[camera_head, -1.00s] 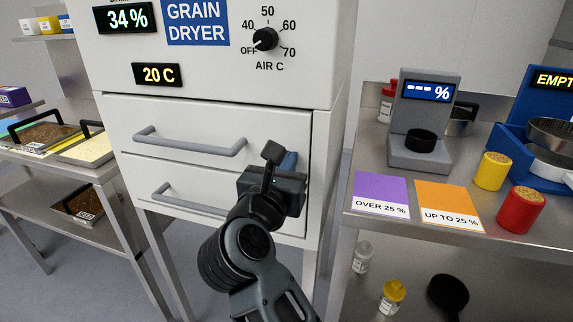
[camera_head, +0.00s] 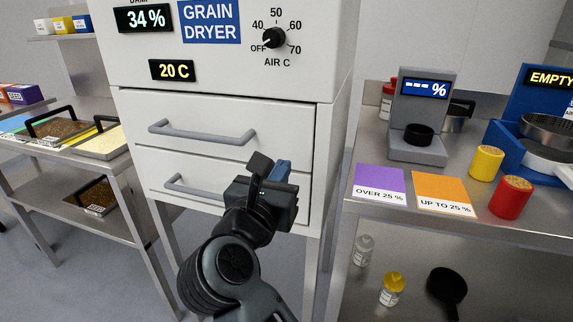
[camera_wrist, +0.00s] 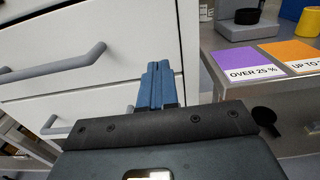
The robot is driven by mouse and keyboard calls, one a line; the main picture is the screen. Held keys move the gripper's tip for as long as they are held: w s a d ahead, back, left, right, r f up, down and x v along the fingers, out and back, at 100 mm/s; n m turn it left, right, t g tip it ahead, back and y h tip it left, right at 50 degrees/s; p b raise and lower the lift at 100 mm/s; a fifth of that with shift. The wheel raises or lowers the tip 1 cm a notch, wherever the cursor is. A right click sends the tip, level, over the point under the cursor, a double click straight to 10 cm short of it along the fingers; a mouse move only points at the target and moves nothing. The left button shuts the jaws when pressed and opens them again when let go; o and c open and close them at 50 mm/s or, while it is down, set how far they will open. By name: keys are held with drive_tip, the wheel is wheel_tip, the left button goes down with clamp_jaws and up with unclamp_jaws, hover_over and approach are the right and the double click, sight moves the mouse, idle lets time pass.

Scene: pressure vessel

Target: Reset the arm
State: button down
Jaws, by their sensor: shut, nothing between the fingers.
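My gripper (camera_head: 280,171) is in front of the lower drawer of the white grain dryer (camera_head: 325,60) in the head view. Its blue fingers are shut and empty. In the wrist view the closed fingers (camera_wrist: 156,85) point toward the dryer's front near its right edge. They look apart from the drawer handles. The upper drawer handle (camera_head: 203,133) and lower drawer handle (camera_head: 190,188) are grey bars, and both drawers look closed. My gripper and arm hide part of the lower drawer.
A steel bench (camera_head: 345,210) on the right holds a meter (camera_head: 420,115), purple card (camera_head: 380,184), orange card (camera_head: 443,192), yellow jar (camera_head: 486,163) and red jar (camera_head: 510,198). Its lower shelf holds bottles and a black pan (camera_head: 446,285). A left bench (camera_head: 120,168) holds trays.

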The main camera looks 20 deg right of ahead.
drive_tip(key=v, duration=0.7)
drive_tip(key=s+d+n+t+p, duration=0.2)
drive_tip(key=s+d+n+t, duration=0.6)
drive_tip(key=s+d+n, duration=0.65)
drive_tip(key=s+a+f+n+g+y, duration=0.2)
drive_tip(key=s+f+n+g+y, duration=0.1)
drive_tip(key=s+n, duration=0.8)
drive_tip(key=s+a+f+n+g+y+p, duration=0.1)
drive_tip(key=s+f+n+g+y, duration=0.3)
drive_tip(key=s+n, duration=0.8)
wheel_tip(320, 180, down, 2)
drive_tip(key=a+n+y, duration=0.1)
drive_tip(key=n+y, duration=0.3)
drive_tip(key=n, duration=0.2)
drive_tip(key=shift+f+p, duration=0.2)
drive_tip(key=shift+p, duration=0.1)
